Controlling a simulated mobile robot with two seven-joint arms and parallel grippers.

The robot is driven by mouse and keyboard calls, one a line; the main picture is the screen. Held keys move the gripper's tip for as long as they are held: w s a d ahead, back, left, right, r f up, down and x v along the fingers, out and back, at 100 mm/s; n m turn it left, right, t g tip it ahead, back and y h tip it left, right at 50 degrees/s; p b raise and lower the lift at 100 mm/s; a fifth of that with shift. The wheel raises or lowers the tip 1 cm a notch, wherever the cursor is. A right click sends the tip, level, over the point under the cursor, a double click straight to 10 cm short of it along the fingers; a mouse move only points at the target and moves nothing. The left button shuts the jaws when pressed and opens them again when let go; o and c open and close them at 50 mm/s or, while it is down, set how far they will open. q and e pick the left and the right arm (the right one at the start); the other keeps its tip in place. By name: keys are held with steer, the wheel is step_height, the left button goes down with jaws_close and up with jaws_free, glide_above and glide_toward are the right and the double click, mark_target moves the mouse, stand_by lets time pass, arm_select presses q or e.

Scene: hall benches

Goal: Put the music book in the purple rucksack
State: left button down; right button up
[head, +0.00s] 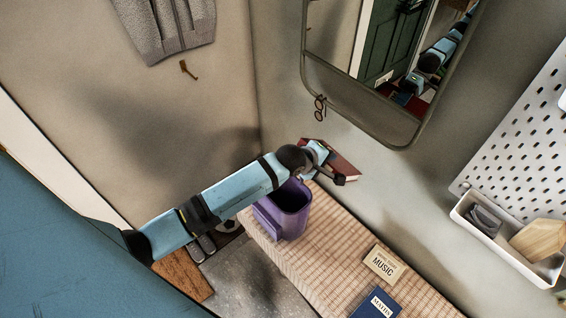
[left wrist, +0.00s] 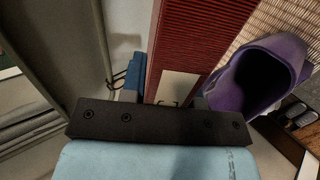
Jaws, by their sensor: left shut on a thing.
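The cream music book (head: 383,263), with MUSIC printed on its cover, lies flat on the bench. The purple rucksack (head: 292,222) stands on the bench at its far left end, its top open. It also shows at the right of the left wrist view (left wrist: 300,62), its inside dark. My left gripper (head: 325,165) is shut on a dark red book (head: 345,168), beyond the rucksack and near the wall. The red book (left wrist: 195,40) fills the middle of the left wrist view, with a pale label near the jaws. My right gripper is out of view.
A blue maths book (head: 377,304) lies on the woven bench top (head: 335,245) near the music book. A white tray (head: 495,240) hangs at right. Shoes (head: 203,246) stand below the bench.

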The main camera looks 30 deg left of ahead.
arm_select(q)
steer(key=a+f+g+y, duration=0.2)
steer(key=a+f+g, duration=0.3)
steer(key=a+f, duration=0.85)
step_height(320, 180, down, 14)
steer(key=a+b, duration=0.1)
steer(key=b, duration=0.9)
steer(key=shift+a+r+n, duration=0.25)
steer(key=shift+n, duration=0.15)
steer(key=shift+s, duration=0.15)
steer(key=c, duration=0.9)
jaws_free()
steer(key=shift+o, duration=0.6)
steer(key=shift+f, duration=0.1)
